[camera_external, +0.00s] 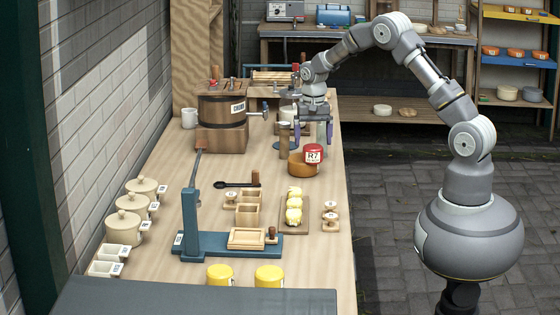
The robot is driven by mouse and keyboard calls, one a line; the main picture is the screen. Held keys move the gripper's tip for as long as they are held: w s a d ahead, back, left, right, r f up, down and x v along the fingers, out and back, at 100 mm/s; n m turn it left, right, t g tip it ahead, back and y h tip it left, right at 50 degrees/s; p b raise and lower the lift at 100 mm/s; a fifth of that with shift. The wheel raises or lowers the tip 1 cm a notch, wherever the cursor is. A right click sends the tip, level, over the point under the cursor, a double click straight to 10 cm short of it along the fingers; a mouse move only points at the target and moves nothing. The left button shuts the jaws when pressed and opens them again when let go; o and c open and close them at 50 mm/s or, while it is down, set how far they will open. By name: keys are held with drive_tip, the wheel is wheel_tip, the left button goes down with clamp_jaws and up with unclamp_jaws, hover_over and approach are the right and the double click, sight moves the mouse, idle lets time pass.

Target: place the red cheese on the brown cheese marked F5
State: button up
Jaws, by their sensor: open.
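The red cheese (313,152), marked R7, is right of the middle of the table, below my gripper. My gripper (313,138) points down, open, with its two purple fingers spread apart just above the level of the red cheese. It does not appear to hold anything. A brown-orange round piece (299,168) is directly under and left of the red cheese and overlaps it in the picture. No F5 mark is readable on it, so I cannot confirm that it is the brown cheese. I cannot tell whether the red cheese rests on it or stands behind or beside it.
A wooden churn (220,118) stands at the back left. A blue press (205,240), a board with yellow lumps (294,207), wooden boxes (247,214) and yellow cheeses (268,276) are nearer. Lidded crocks (124,227) line the left edge. Cylinders stand close left of my gripper.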

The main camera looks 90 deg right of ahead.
wheel_tip(320, 180, up, 8)
drive_tip(key=p, duration=0.2)
wheel_tip(320, 180, up, 10)
drive_tip(key=n+t+h, duration=0.1)
drive_tip(key=n+t, duration=0.1)
drive_tip(key=n, duration=0.1)
hover_over(313, 146)
drive_tip(key=w+a, duration=0.5)
drive_tip(key=w, duration=0.1)
drive_tip(key=w+a+r+n+t+h, duration=0.1)
drive_tip(key=w+a+r+n+t, duration=0.1)
drive_tip(key=a+r, duration=0.5)
drive_tip(key=w+a+r+n+t, duration=0.2)
drive_tip(key=a+r+t, duration=0.15)
drive_tip(key=r, duration=0.55)
drive_tip(key=s+a+r+n+t, duration=0.2)
drive_tip(key=s+a+r+n, duration=0.1)
drive_tip(key=a+r, duration=0.4)
drive_tip(key=s+a+r+n+t+y, duration=0.1)
drive_tip(key=s+a+r+n+t, duration=0.2)
drive_tip(key=a+r, duration=0.4)
drive_tip(key=s+a+r+n+t+y, duration=0.1)
drive_tip(key=s+a+r+n+t, duration=0.2)
drive_tip(key=r, duration=1.1)
drive_tip(key=s+a, duration=0.2)
drive_tip(key=a, duration=0.1)
drive_tip(key=shift+s+a+r, duration=0.15)
drive_tip(key=shift+s+a, duration=0.15)
drive_tip(key=shift+a, duration=0.1)
